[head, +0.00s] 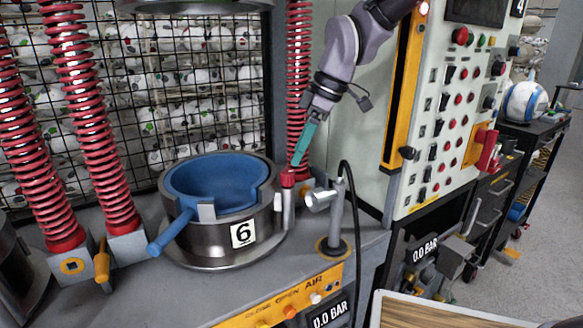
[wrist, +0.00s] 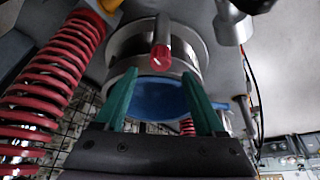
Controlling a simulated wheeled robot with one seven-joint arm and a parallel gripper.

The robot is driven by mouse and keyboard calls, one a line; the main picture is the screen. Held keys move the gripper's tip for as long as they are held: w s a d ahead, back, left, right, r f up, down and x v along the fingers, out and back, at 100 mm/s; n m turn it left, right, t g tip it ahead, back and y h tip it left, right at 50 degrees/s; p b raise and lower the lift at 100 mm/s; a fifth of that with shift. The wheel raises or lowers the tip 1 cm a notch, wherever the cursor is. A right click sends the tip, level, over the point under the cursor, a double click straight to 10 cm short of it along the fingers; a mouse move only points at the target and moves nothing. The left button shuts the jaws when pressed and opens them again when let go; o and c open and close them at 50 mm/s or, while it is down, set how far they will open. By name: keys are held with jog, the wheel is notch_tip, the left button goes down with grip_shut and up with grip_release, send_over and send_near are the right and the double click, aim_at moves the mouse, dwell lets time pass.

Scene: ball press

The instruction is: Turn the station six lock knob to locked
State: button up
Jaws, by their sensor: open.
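The station six mould (head: 227,225) is a dark metal ring with a blue inner bowl and a "6" label, at left centre in the head view. The lock knob (head: 288,178) is a red cap on a short metal post at the ring's right edge. In the wrist view, the red knob (wrist: 161,55) shows end-on, between and just beyond the fingertips. My gripper (head: 297,161) has teal fingers and comes down from the upper right, its tips close to the knob. It is open and empty in the wrist view (wrist: 160,75). I cannot tell whether the fingers touch the knob.
A metal post with a silver nozzle (head: 320,200) and a black hose stands just right of the knob. A blue handle (head: 170,235) juts from the ring. Red springs (head: 85,110) stand at left. A button panel (head: 455,130) is at right.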

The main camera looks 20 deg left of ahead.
aim_at(289, 172)
jog(key=x, duration=0.5)
jog(key=shift+a+f, duration=0.1)
jog(key=shift+f, duration=0.25)
jog(key=shift+s, duration=0.1)
grip_shut()
